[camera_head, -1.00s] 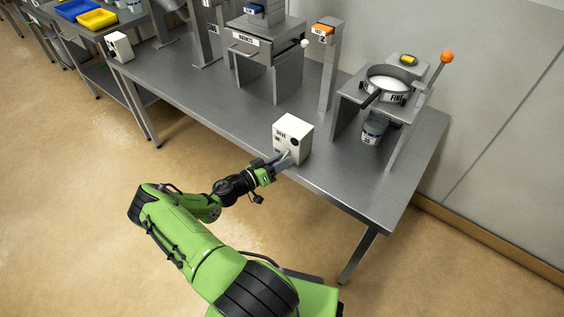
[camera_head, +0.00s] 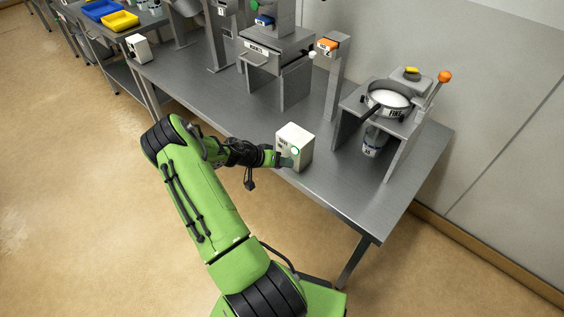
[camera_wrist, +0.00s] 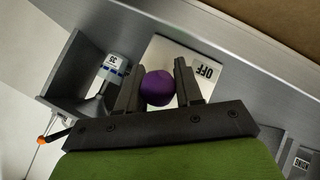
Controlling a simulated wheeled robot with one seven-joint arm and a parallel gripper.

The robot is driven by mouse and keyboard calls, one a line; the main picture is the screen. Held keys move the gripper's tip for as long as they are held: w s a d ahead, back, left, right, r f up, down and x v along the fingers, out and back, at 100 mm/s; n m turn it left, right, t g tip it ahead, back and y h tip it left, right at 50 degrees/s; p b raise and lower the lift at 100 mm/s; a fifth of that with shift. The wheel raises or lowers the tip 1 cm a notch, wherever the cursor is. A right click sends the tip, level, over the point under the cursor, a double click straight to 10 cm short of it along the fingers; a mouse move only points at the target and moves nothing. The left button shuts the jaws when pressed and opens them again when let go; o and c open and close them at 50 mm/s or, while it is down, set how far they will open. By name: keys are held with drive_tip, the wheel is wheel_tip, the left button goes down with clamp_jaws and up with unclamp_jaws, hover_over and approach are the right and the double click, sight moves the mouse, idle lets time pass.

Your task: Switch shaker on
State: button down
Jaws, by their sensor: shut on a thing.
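The white switch box (camera_head: 294,142) stands near the front edge of the table. My gripper (camera_head: 286,162) is at the front face of the box. In the wrist view my gripper (camera_wrist: 157,82) is shut on a purple knob (camera_wrist: 157,88) on the white box (camera_wrist: 178,58), a finger on each side. The sieve stand (camera_head: 408,127) stands right of the box, with a round pan (camera_head: 389,97) marked FINE.
A jar with a blue band (camera_head: 373,143) stands under the sieve stand and shows in the wrist view (camera_wrist: 114,66). A lever with an orange ball (camera_head: 445,76) rises at its right. Table around the box is clear.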

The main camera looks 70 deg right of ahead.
drive_tip(key=shift+d+r+t+y, duration=0.1)
drive_tip(key=shift+r+t+y, duration=0.3)
drive_tip(key=shift+y, duration=0.2)
drive_tip(key=c, duration=0.8)
unclamp_jaws()
drive_tip(key=p+v, duration=0.1)
drive_tip(key=v, duration=0.6)
drive_tip(key=p+v, duration=0.1)
drive_tip(key=v, duration=0.7)
drive_tip(key=shift+w+r, duration=0.15)
drive_tip(key=shift+r, duration=0.25)
